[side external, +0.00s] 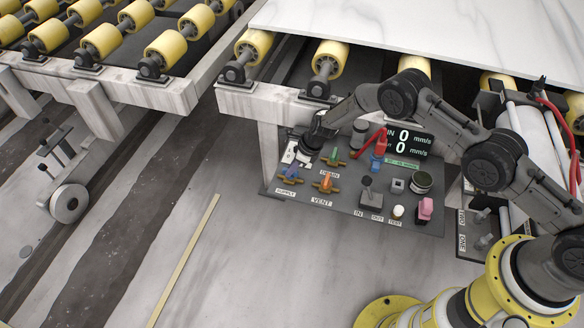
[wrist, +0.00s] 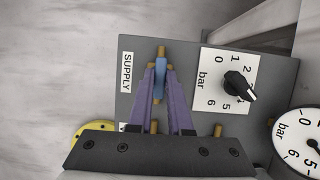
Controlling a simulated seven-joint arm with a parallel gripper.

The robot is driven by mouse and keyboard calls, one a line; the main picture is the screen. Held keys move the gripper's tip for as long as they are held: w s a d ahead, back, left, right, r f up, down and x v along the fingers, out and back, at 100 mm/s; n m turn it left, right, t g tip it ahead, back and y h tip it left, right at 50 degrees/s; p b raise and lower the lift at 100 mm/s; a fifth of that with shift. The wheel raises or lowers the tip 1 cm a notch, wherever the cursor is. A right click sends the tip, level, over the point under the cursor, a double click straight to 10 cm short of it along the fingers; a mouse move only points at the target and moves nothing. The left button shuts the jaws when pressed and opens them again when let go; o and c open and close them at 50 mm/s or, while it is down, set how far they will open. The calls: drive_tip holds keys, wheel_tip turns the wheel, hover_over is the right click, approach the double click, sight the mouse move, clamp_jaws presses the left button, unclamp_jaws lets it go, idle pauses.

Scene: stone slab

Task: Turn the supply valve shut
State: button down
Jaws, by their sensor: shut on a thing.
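The supply valve has a blue lever (wrist: 160,76) and brass pipe ends, beside the SUPPLY label (wrist: 127,72) in the wrist view. The lever looks roughly in line with the brass end above it. In the side view the valve (side external: 291,172) sits at the panel's left front, above its label. My gripper (wrist: 163,88) has its two purple fingers closed on the blue lever, one on each side. The valve's lower part is hidden by the fingers.
A green-handled valve (side external: 334,157) and an orange-handled valve (side external: 326,182) stand close by. A bar dial with a black knob (wrist: 239,85) is right of the lever, and a round gauge (wrist: 306,136) further right. A red lever (side external: 374,142) and pink switch (side external: 425,208) are further along.

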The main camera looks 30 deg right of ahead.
drive_tip(key=n+g, duration=0.1)
drive_tip(key=n, duration=0.1)
drive_tip(key=n+g, duration=0.1)
drive_tip(key=n, duration=0.2)
drive_tip(key=shift+w+d+n+y, duration=0.1)
drive_tip(key=shift+n+y, duration=0.2)
drive_tip(key=shift+y, duration=0.1)
drive_tip(key=n, duration=0.2)
drive_tip(key=n+g, duration=0.1)
drive_tip(key=n, duration=0.1)
drive_tip(key=shift+w+g, duration=0.1)
drive_tip(key=shift+g, duration=0.2)
drive_tip(key=shift+n, duration=0.4)
drive_tip(key=c, duration=0.8)
unclamp_jaws()
drive_tip(key=shift+c, duration=0.2)
drive_tip(key=shift+r, duration=0.1)
drive_tip(key=v, duration=1.3)
drive_tip(key=shift+w+d+r, duration=0.2)
drive_tip(key=shift+d, duration=0.1)
